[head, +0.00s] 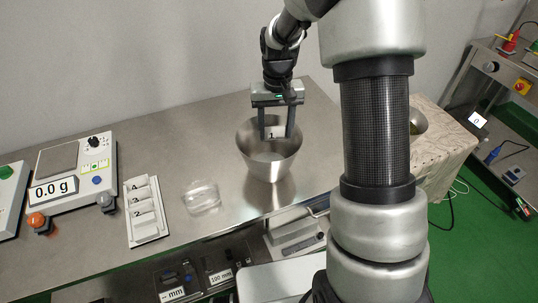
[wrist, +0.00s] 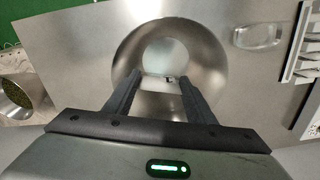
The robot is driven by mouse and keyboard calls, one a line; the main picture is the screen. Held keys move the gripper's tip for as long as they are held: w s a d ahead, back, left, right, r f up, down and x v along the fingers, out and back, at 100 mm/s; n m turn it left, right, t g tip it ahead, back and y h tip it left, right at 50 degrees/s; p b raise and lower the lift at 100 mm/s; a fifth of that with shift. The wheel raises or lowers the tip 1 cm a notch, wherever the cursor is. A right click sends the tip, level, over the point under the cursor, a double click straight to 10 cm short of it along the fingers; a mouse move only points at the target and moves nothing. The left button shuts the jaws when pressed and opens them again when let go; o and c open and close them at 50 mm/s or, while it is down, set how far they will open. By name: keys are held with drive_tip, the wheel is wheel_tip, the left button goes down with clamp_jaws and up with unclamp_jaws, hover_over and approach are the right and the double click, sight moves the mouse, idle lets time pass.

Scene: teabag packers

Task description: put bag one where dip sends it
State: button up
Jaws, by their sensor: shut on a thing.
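My gripper (head: 277,134) points down into the mouth of a steel bowl (head: 271,170) on the bench. It is shut on a small white bag with a dark mark like a 1, bag one (head: 275,131). In the wrist view, bag one (wrist: 160,79) spans the fingertips (wrist: 152,80) as a thin pale piece over the bowl (wrist: 213,60). I cannot tell whether the bag touches the bowl's inside. A white rack (head: 148,232) to the left holds bags labelled 4, 3 and 2.
A clear glass dish (head: 201,197) lies between rack and bowl. A scale (head: 75,170) reading 0.0 g stands at the left. Another metal bowl (head: 418,122) is on a patterned table (head: 447,143) behind my arm. Bare bench (head: 190,120) lies behind the rack.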

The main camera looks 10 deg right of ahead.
drive_tip(key=o, duration=1.1)
drive_tip(key=shift+r, duration=0.1)
drive_tip(key=shift+d+r+p, duration=0.1)
drive_tip(key=shift+r+p, duration=0.85)
drive_tip(key=shift+r, duration=7.7)
